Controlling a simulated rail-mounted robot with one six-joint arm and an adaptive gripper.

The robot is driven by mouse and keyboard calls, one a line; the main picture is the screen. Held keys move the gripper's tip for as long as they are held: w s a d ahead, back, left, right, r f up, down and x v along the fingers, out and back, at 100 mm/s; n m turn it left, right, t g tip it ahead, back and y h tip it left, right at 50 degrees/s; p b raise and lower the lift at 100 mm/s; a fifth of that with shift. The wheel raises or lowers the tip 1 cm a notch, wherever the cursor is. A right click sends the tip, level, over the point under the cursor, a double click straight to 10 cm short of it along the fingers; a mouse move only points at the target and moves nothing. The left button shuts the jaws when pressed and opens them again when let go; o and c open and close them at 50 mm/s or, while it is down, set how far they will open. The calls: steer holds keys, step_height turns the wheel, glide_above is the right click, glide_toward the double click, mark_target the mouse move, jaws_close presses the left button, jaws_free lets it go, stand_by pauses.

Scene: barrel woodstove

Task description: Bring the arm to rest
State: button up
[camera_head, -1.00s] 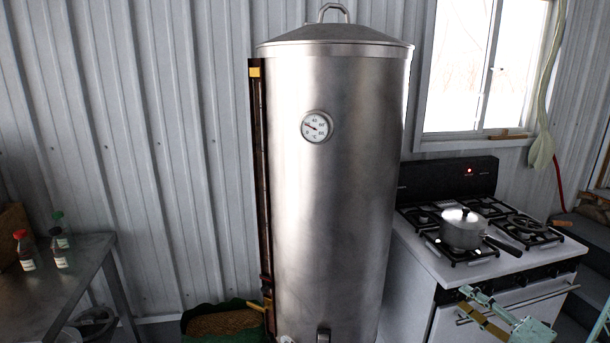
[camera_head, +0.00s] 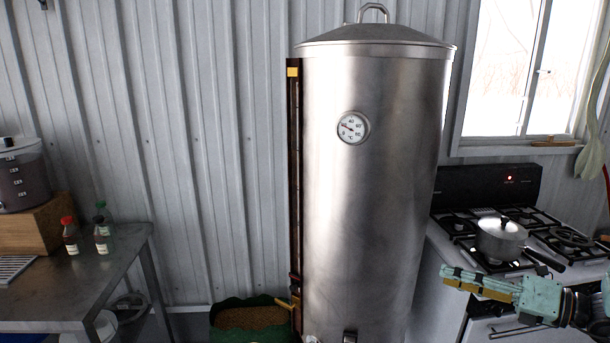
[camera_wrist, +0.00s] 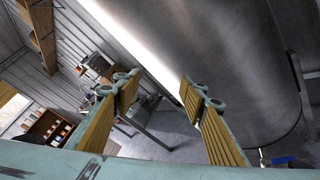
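My gripper (camera_head: 478,283) is in the lower right of the head view, in front of the stove, with its fingers pointing left toward the steel tank. In the wrist view my gripper (camera_wrist: 160,112) shows two teal fingers with yellow ribbed pads, spread wide apart. Nothing is between them. The large steel tank (camera_head: 375,200) stands left of the gripper, and its curved wall also fills the upper right of the wrist view (camera_wrist: 225,45). I cannot tell the exact gap between fingers and tank.
A stove (camera_head: 455,250) stands at the right with a lidded pot (camera_head: 500,241) on it. A metal table (camera_head: 110,270) at the left holds small bottles (camera_head: 102,238) and a container (camera_head: 22,180). A green tub (camera_head: 222,318) of grain sits beside the tank.

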steer(key=s+a+r+n+g+h, duration=0.2)
steer(key=s+a+r+n+g, duration=0.4)
steer(key=s+a+n, duration=0.45)
steer(key=s+a+r+n+g+h, duration=0.1)
steer(key=s+a+r+n+g, duration=0.3)
steer(key=s+a+r+n, duration=0.6)
steer(key=s+r+n+t+h, duration=0.1)
steer(key=s+r+n+h, duration=0.2)
steer(key=s, duration=0.7)
steer(key=s+d+r+n+t+h, duration=0.1)
steer(key=s+r+n+t+h, duration=0.1)
steer(key=s+n+h, duration=0.4)
steer(key=shift+s+d+r+n+h, duration=0.35)
steer(key=shift+s+n, duration=1.55)
steer(key=shift+n, duration=1.35)
